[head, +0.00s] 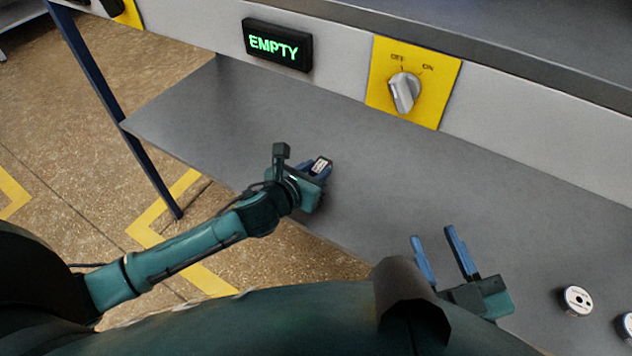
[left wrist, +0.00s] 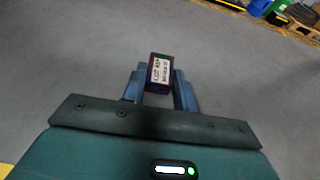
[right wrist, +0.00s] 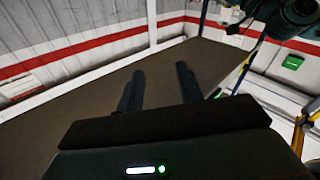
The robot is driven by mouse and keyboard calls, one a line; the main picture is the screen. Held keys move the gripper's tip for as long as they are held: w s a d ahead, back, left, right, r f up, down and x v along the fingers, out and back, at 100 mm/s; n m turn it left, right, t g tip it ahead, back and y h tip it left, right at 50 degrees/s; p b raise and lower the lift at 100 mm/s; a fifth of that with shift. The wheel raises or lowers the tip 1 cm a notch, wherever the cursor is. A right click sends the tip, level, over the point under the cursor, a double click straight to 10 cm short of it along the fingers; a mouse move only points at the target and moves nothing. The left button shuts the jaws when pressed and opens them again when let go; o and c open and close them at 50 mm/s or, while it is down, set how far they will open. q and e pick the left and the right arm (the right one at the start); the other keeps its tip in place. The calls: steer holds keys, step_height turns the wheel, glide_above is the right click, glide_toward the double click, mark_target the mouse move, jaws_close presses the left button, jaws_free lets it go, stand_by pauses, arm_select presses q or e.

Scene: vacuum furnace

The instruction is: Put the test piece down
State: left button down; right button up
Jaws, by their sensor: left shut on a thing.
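The test piece (left wrist: 160,73) is a small dark block with a white printed label. My left gripper (left wrist: 159,88) is shut on it, one blue finger on each side. In the head view the left gripper (head: 318,168) is over the grey shelf, with the labelled test piece (head: 320,165) between its fingers. I cannot tell whether the piece touches the shelf. My right gripper (head: 440,258) is open and empty, to the right of the left one. Its spread fingers also show in the right wrist view (right wrist: 160,88).
The grey shelf (head: 215,115) is largely clear. Two round silver pieces, one (head: 577,300) whole and one (head: 627,326) cut by the frame, lie at right. Above are a lit EMPTY sign (head: 278,45) and a knob (head: 404,92) on a yellow plate. A blue post (head: 120,110) stands at left.

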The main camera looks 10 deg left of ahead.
arm_select(q)
step_height(320, 180, down, 2)
steer(key=shift+f+b, duration=0.1)
steer(key=shift+b, duration=0.25)
steer(key=shift+f, duration=0.2)
steer(key=shift+r, duration=0.1)
steer(key=c, duration=1.1)
jaws_free()
steer(key=shift+f, duration=0.2)
arm_select(e)
steer(key=shift+s+a+y, duration=0.1)
steer(key=shift+a+y, duration=0.15)
steer(key=shift+y, duration=0.15)
